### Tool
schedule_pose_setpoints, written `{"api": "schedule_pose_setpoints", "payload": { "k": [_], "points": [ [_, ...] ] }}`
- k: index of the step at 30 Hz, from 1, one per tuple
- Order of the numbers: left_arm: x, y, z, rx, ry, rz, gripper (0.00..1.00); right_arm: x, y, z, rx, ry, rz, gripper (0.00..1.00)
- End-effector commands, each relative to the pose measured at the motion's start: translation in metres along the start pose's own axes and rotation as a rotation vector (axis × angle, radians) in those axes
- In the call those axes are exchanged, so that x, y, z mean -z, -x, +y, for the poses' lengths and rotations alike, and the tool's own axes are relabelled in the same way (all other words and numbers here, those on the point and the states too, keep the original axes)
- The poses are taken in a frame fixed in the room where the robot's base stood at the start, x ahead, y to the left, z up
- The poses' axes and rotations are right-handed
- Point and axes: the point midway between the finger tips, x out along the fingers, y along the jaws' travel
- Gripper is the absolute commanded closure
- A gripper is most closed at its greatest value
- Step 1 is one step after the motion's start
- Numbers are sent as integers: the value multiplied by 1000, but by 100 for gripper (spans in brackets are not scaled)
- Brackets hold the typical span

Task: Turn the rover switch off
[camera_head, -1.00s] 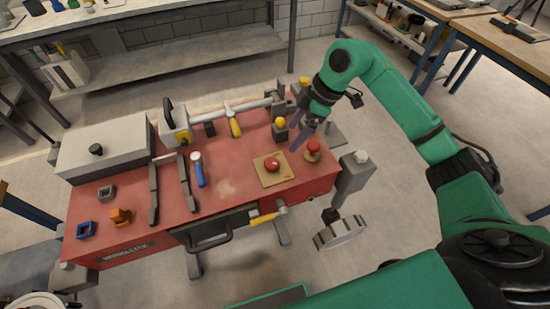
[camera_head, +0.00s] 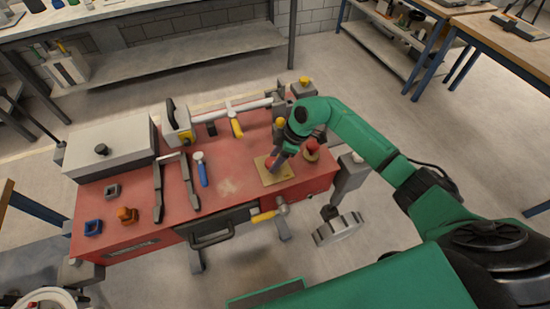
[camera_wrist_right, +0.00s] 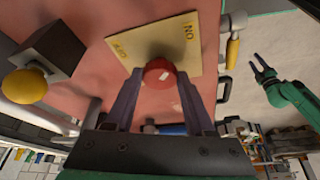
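The rover switch appears to be the red round knob (camera_wrist_right: 159,72) on a pale yellow plate (camera_wrist_right: 187,52) with ON and OFF lettering in the right wrist view. In the head view the plate (camera_head: 283,173) lies on the red bench top, with the knob mostly hidden by my right gripper (camera_head: 272,162). The right wrist view shows this gripper (camera_wrist_right: 160,77) open, its two dark fingertips on either side of the knob; contact cannot be told. My left gripper (camera_wrist_right: 262,70) shows open and empty at the right of the wrist view, away from the bench.
A red knob (camera_head: 312,146) on a post stands right of the plate. A dark block with a yellow ball (camera_wrist_right: 24,86) stands close by in the wrist view. A blue-handled tool (camera_head: 202,174) and a grey lidded box (camera_head: 125,140) lie further left on the red bench (camera_head: 235,160).

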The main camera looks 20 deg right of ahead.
Motion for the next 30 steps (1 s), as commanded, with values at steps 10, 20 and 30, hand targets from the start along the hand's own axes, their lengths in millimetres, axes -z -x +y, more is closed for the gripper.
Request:
{"api": "schedule_pose_setpoints", "payload": {
  "k": [10,20,30],
  "points": [
    [0,-1,0,0,-1,0,50,0,0,0,7,18,1,100],
    [-1,-11,0,0,-1,0,50,0,-1,3,66,163,2,100],
    [-3,-32,0,1,0,0,50,1,-2,6,182,445,1,100]
  ]
}}
